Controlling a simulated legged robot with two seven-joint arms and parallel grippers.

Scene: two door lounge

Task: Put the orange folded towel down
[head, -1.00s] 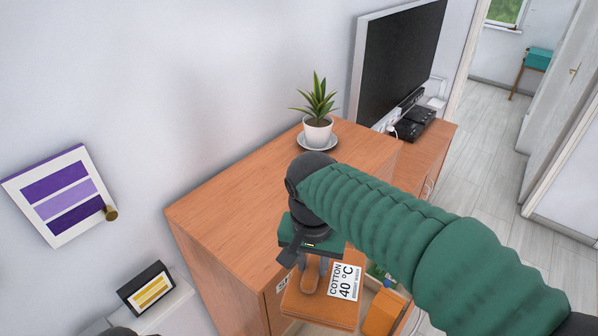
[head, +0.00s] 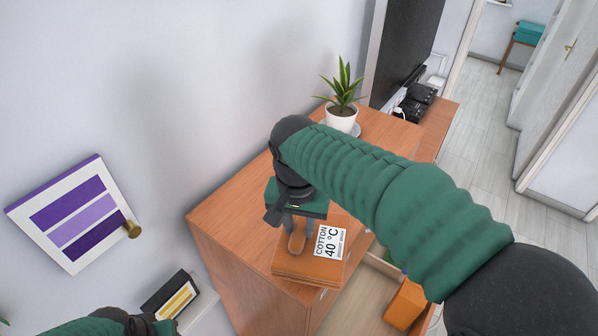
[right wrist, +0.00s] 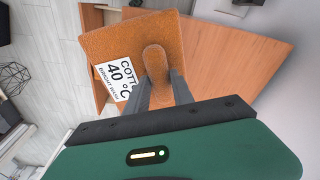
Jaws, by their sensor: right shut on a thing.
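The orange folded towel (head: 290,264) has a white label reading COTTON 40 °C and a rounded raised grip on top. My right gripper (head: 298,238) is shut on that grip from above. The towel is over the near end of the wooden cabinet top (head: 235,215); I cannot tell whether it touches. The right wrist view shows the towel (right wrist: 108,45) partly over the wood and partly past its edge, with the grip between the fingers (right wrist: 158,80). My left gripper (head: 165,327) is only partly in view at the bottom left, its fingertips hidden.
A potted plant (head: 341,116) stands at the cabinet's far end, before a television (head: 412,50). An open drawer (head: 345,305) holds another orange thing (head: 405,303). A small dark framed display (head: 172,295) is at lower left. The cabinet top between towel and plant looks clear.

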